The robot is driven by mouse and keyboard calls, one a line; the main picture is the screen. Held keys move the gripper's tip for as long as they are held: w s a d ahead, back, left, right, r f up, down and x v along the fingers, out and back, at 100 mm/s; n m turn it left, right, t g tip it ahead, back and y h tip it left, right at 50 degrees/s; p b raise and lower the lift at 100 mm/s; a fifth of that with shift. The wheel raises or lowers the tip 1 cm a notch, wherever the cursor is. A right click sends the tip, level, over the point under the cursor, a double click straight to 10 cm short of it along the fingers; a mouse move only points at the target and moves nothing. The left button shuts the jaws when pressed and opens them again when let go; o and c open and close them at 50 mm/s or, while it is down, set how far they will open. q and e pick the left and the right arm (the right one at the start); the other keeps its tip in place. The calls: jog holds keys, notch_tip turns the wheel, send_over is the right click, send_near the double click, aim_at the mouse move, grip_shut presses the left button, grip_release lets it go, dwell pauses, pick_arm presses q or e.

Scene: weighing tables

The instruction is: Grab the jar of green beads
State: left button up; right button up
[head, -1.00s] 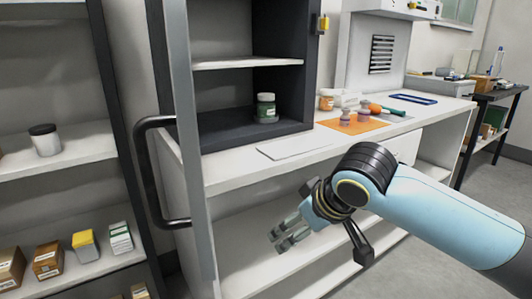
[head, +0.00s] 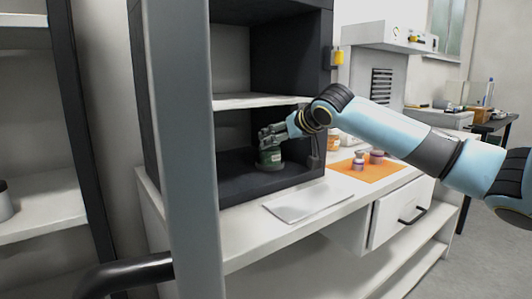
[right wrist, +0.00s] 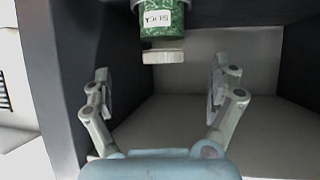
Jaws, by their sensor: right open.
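The jar of green beads (head: 270,160) stands upright on the floor of the dark cabinet, below its white shelf. My right gripper (head: 267,136) reaches into the cabinet from the right and covers the jar's top in the head view. In the right wrist view the jar (right wrist: 162,20) appears upside down at the top edge, with a white label and a pale lid. There the two fingers of my right gripper (right wrist: 160,84) are spread wide with nothing between them. The jar lies ahead of the fingertips, roughly centred between them. My left gripper is out of view.
The cabinet's shelf (head: 258,101) is just above my right gripper, and its side wall is close on the right. A white board (head: 308,200) lies on the counter in front. An orange mat (head: 370,172) with small purple-and-white items lies to the right.

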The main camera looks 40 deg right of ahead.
aim_at(270, 152)
jog(key=x, duration=0.3)
jog(key=shift+w+f+b, duration=0.2)
jog(key=shift+w+b, duration=0.1)
jog(key=shift+w+f, duration=0.1)
jog(key=shift+w, duration=0.2)
jog(key=b+x, duration=0.1)
jog(key=x, duration=0.3)
jog(key=shift+w+d+f, duration=0.1)
jog(key=shift+w, duration=0.3)
jog(key=c, duration=1.3)
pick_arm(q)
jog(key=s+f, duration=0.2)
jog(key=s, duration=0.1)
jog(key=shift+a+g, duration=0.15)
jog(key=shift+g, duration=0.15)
pick_arm(e)
jog(key=shift+c, duration=0.8)
